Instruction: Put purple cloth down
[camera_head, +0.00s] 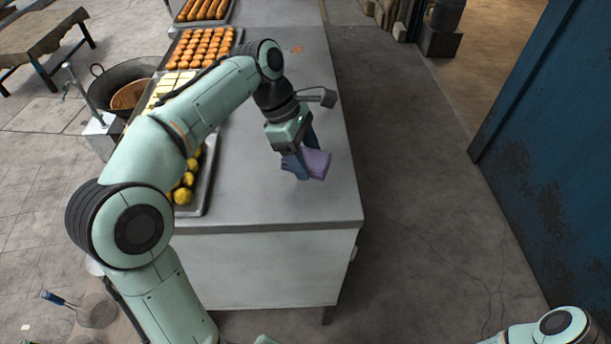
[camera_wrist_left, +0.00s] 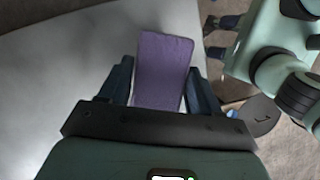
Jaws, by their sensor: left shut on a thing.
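The purple cloth (camera_head: 318,163) is a small folded pad at my left gripper (camera_head: 303,165), over the right part of the grey metal counter (camera_head: 260,204). My left gripper is shut on the cloth. In the left wrist view the cloth (camera_wrist_left: 163,70) lies between the two dark fingers of the left gripper (camera_wrist_left: 158,85). I cannot tell whether the cloth touches the counter top. Part of my right arm shows at the bottom right in the head view, but its gripper is out of view.
Trays of food line the counter's left side, with yellow round pieces (camera_head: 183,196) nearest and orange-brown buns (camera_head: 203,47) farther back. A large dark pan (camera_head: 112,84) stands at the left. The counter around the cloth is bare. A blue wall (camera_head: 550,130) stands at right.

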